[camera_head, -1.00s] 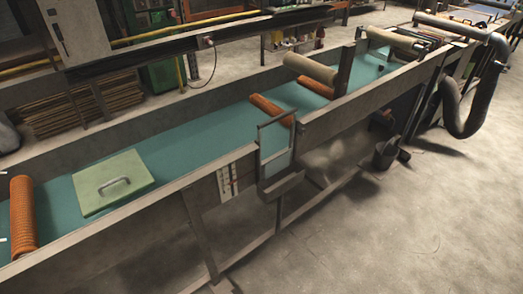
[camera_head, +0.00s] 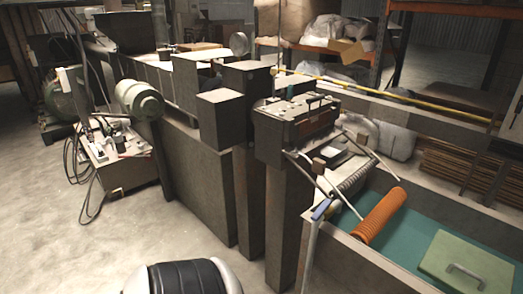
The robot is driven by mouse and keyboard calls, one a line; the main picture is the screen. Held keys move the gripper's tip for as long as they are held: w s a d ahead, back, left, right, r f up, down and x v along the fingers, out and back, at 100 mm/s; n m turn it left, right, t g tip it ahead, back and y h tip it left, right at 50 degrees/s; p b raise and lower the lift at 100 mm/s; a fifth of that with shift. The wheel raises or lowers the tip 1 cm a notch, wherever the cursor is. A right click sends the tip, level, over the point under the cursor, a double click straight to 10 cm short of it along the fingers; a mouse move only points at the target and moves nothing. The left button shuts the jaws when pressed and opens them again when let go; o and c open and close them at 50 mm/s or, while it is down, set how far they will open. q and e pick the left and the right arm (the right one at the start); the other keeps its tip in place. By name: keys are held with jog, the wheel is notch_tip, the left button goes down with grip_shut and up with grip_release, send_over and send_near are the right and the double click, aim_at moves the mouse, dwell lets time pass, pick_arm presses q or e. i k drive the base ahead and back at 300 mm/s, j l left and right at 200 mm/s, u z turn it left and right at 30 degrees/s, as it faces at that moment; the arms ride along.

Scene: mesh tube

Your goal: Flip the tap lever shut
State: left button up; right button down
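A small blue lever-like piece (camera_head: 322,209) sits at the top of a thin pale upright pipe (camera_head: 308,250), at the near left end of the teal-lined trough. It looks like the tap lever, but it is too small to tell whether it is open or shut. Neither of my grippers is in view, and nothing is seen touching the lever.
A bench with a motor (camera_head: 139,98) and loose cables is further left. Bare floor (camera_head: 60,255) lies at lower left.

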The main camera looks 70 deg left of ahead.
aim_at(325, 205)
jog(key=u, duration=1.6)
jog(key=l+z, duration=0.3)
